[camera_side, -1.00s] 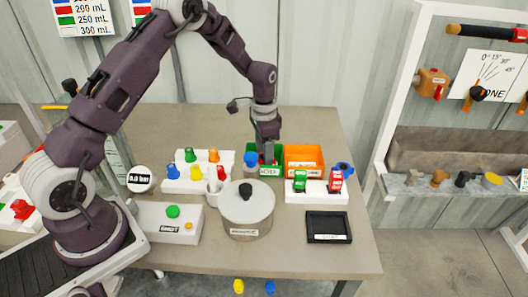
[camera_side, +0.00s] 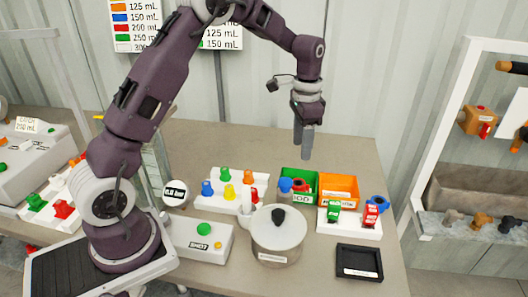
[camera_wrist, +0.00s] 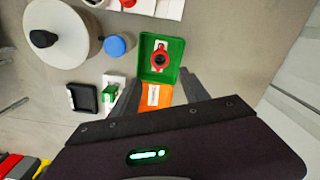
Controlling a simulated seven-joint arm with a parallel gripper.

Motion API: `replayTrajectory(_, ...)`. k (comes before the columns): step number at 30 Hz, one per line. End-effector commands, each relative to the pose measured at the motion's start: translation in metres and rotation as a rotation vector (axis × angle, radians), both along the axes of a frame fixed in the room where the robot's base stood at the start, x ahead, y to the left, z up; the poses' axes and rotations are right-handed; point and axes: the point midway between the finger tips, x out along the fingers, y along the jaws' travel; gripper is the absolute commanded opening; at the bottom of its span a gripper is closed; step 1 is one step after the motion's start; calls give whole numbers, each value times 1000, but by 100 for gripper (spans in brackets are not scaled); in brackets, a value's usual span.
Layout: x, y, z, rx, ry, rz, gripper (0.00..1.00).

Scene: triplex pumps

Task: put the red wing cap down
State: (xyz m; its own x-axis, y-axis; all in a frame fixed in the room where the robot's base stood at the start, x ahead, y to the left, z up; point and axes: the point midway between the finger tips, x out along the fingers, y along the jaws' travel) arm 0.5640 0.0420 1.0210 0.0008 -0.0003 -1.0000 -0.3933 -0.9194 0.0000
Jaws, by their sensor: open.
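The red wing cap (camera_side: 300,185) lies inside the green bin (camera_side: 312,171) in the side view. In the wrist view the cap (camera_wrist: 160,58), red with a dark round centre, rests on the floor of the green bin (camera_wrist: 179,48), apart from my fingers. My gripper (camera_side: 303,146) is open and empty, raised above the bins with its fingers pointing down. In the wrist view my gripper's fingers (camera_wrist: 160,90) sit spread on either side of the orange bin, nearer the bottom of the picture than the cap.
An orange bin (camera_side: 340,187) adjoins the green one. A blue knob (camera_side: 284,184) is left of the green bin. A lidded pot (camera_side: 277,243) stands in front. A white rack of coloured caps (camera_side: 232,199) is left, a black tray (camera_side: 359,261) front right.

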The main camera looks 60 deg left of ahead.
Motion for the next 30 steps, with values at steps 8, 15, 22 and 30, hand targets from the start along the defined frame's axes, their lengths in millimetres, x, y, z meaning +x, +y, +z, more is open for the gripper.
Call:
replayTrajectory(8,-73,-37,103,11,-147,109,53)
replayTrajectory(15,-230,-78,160,-40,-375,294,53)
replayTrajectory(22,-303,-88,140,-96,-479,390,53)
replayTrajectory(30,-307,-88,137,-100,-484,397,53)
